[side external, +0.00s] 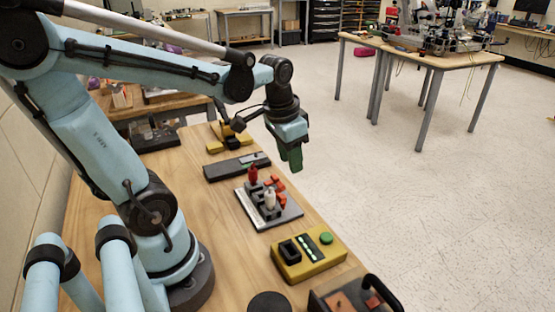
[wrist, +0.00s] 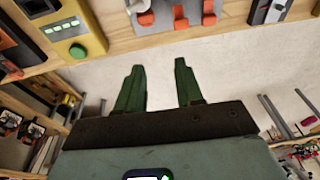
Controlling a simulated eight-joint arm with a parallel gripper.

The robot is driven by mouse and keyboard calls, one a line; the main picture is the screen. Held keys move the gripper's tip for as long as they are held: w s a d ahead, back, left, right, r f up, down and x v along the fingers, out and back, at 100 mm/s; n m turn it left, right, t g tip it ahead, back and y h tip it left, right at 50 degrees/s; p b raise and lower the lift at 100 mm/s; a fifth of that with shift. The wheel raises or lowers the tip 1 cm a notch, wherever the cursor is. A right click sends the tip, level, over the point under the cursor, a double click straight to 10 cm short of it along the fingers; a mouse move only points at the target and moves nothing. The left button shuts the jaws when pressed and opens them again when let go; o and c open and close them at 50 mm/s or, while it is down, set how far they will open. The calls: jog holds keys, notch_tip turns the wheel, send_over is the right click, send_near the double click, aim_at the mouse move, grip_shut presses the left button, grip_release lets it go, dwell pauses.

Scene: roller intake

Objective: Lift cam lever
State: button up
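My gripper (side external: 291,158) hangs in the air past the table's right edge, pointing down. In the wrist view its two green fingers (wrist: 157,64) are apart with nothing between them, so it is open. A grey plate (side external: 287,219) on the table carries a red knob (side external: 253,174), a white knob (side external: 269,200) and red-orange lever-like parts (side external: 278,184). The plate shows cut off at the top of the wrist view, with orange parts (wrist: 146,18) ahead of the fingertips. I cannot tell which part is the cam lever. The gripper touches none of these.
A yellow box (side external: 307,264) with a green button stands nearer the camera. A dark slotted panel (side external: 237,166) and another yellow device (side external: 228,138) stand farther back. A dark box with a handle (side external: 357,298) is at the front. Open floor lies to the right.

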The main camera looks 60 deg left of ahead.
jog(key=d+r+t, duration=0.1)
jog(key=d+t, duration=0.3)
jog(key=d, duration=0.3)
jog(key=shift+s+d+t+h, duration=0.15)
jog(key=shift+d+t+h, duration=0.15)
jog(key=shift+d, duration=0.2)
jog(key=shift+c, duration=0.4)
jog(key=g, duration=0.7)
send_over(281, 184)
jog(key=shift+f, duration=5.45)
jog(key=shift+r, duration=0.1)
jog(key=c, duration=0.4)
